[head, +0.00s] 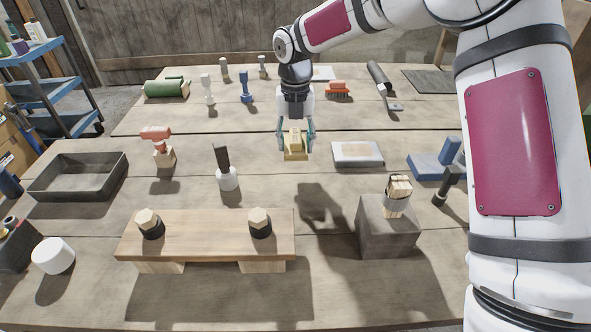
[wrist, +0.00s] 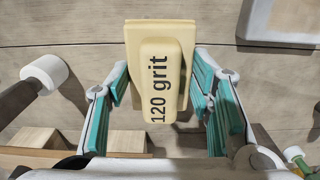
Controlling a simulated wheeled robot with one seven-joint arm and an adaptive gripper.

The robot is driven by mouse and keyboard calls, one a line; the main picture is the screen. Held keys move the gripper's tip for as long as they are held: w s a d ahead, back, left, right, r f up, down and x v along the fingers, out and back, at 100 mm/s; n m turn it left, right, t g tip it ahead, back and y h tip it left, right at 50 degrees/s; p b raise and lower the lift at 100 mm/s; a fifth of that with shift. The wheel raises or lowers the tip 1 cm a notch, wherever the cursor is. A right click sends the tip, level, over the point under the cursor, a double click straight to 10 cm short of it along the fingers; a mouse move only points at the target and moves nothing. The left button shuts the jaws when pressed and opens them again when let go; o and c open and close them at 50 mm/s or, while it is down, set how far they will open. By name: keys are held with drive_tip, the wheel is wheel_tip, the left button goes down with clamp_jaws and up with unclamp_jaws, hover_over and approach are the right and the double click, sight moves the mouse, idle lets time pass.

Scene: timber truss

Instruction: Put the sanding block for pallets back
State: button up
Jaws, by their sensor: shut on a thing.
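My gripper (head: 295,140) is shut on a pale yellow sanding block (head: 295,152), with one teal-padded finger on each side of it. In the wrist view the sanding block (wrist: 160,75) reads "120 grit" and sits between the fingers. A shadow on the table, off to the lower right, suggests the block is held above the boards. A shallow light tray or pad with a pale rim (head: 357,153) lies just right of the gripper; its corner also shows at the top right of the wrist view (wrist: 280,22).
A grey block (head: 388,228) holding bundled sticks stands front right, a dark tray (head: 78,178) at left. Several tools line the back.

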sight(296, 174)
wheel_tip(296, 174, down, 8)
drive_tip(key=shift+f+p, duration=0.1)
drive_tip(key=shift+p, duration=0.2)
drive_tip(key=shift+f, duration=0.1)
drive_tip(key=o, duration=1.2)
